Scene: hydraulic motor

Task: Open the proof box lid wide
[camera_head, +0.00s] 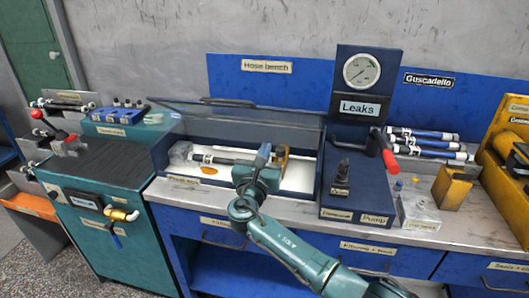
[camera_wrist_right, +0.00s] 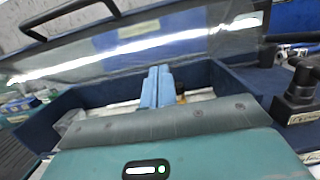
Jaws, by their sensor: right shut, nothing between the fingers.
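The proof box (camera_head: 310,170) is a dark blue, white-floored box on the bench in the middle of the head view. Its clear lid (camera_head: 240,125) is raised at the back, with a dark handle (camera_head: 228,102) along its upper edge. The lid (camera_wrist_right: 140,45) and handle (camera_wrist_right: 70,15) also show in the right wrist view, ahead of the fingers. My right gripper (camera_head: 263,152) is shut and empty over the front of the box opening; its blue fingers (camera_wrist_right: 157,85) are together in the wrist view. It hides part of the interior. My left gripper is out of view.
A hose (camera_head: 225,160) with fittings lies in the box. The Leaks gauge panel (camera_head: 362,85) and red-handled pump (camera_head: 350,190) stand right of the box. A green cabinet (camera_head: 110,175) adjoins it left. The wall board (camera_head: 285,85) stands behind.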

